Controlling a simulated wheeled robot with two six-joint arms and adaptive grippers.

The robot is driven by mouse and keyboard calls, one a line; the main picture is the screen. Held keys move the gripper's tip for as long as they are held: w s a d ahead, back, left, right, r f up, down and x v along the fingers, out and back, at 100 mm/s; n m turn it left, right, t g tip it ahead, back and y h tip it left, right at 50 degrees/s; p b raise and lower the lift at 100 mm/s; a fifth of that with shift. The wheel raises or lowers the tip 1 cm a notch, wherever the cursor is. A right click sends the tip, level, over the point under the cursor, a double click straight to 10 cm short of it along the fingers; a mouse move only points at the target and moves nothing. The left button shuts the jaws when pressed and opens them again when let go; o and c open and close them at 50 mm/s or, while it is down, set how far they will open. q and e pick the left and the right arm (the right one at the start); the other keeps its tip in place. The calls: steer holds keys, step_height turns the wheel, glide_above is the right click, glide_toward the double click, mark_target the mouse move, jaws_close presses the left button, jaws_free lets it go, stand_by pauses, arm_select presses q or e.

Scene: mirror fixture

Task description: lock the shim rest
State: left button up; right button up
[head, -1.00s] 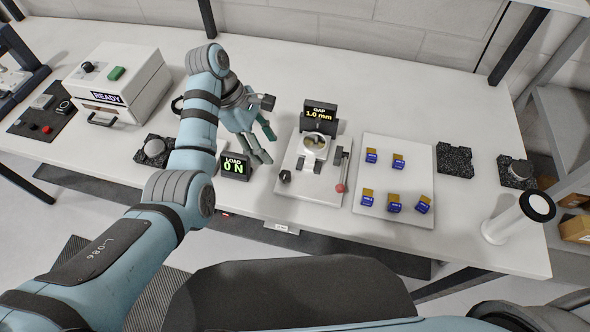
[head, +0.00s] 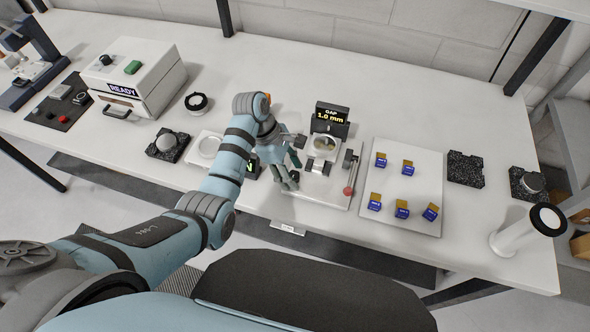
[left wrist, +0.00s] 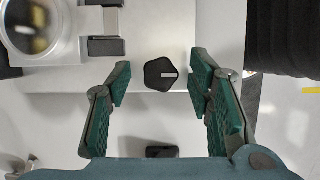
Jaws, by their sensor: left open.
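The mirror fixture stands on a white base plate (head: 325,196), with a round mirror (head: 325,143) in its mount. A red-tipped lever (head: 348,190) is at the plate's right side. A black knob (left wrist: 162,74) with a white index line pointing right shows near the plate's edge in the left wrist view. My left gripper (left wrist: 160,70) is open, its green-padded fingers on either side of the knob in that view, with gaps on both sides. In the head view the left gripper (head: 291,174) is over the plate's front left corner and mostly hides the knob. My right gripper is not visible.
The gap display (head: 331,110) behind the mirror reads 1.0 mm. A white tray (head: 420,216) with several blue-and-gold pieces lies right of the fixture. My left arm mostly covers the load display (head: 252,168). A white box reading READY (head: 150,73) stands left.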

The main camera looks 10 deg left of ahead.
arm_select(q)
jaws_close()
